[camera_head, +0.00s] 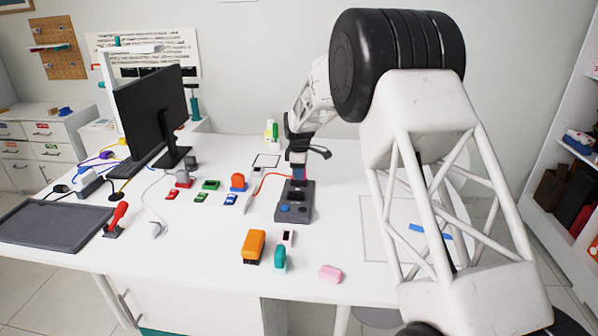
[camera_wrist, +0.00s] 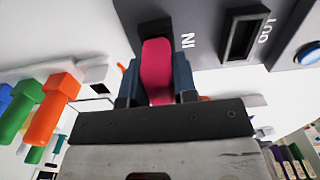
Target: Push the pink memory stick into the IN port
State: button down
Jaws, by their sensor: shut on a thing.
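My gripper (camera_wrist: 157,88) is shut on the pink memory stick (camera_wrist: 158,65), with one blue finger on each side of it. The stick's far end is at the dark opening of the IN port (camera_wrist: 154,28), beside the "IN" label. How far the end is inside, if at all, I cannot tell. The OUT port (camera_wrist: 243,38) is an empty dark slot to the right on the same grey box. In the head view my gripper (camera_head: 298,172) points down at the back of this grey box (camera_head: 293,210); the held stick is hardly distinguishable there.
An orange block (camera_head: 253,246), a teal item (camera_head: 280,257) and a pink eraser-like piece (camera_head: 331,273) lie in front of the box. Small toy cars (camera_head: 201,197) and an orange-red item (camera_head: 238,181) stand left. A monitor (camera_head: 152,110) is further left. Table left of the front objects is clear.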

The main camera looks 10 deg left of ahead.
jog(key=shift+f, duration=0.4)
jog(key=c, duration=0.8)
grip_release()
jog(key=shift+r, duration=3.85)
